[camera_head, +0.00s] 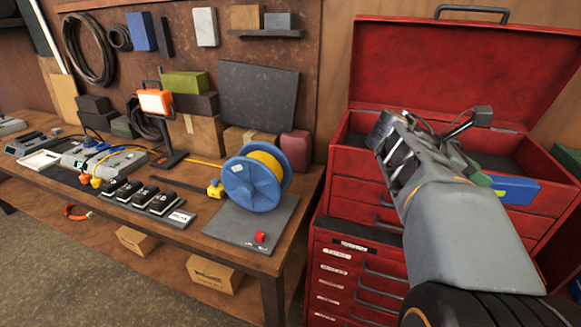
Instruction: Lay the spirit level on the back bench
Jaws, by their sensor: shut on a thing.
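My gripper (402,150) is at the end of my grey arm, in front of the open red tool chest at the right. My arm hides most of its fingers and its grip. A blue bar (515,190), which looks like the spirit level, shows just right of my arm in front of the chest's upper edge. Its left end is hidden behind my arm, and its contact with the fingers cannot be seen. The wooden bench (190,238) stands against the back wall at the left, apart from my gripper.
A blue cable reel (253,180) stands on a grey mat (222,228) at the bench's right end, near a small red piece (260,237). A work lamp (157,103), chargers, black packs and boxes crowd the bench. The chest's raised lid (450,70) rises behind my arm. Bare wood shows along the front edge.

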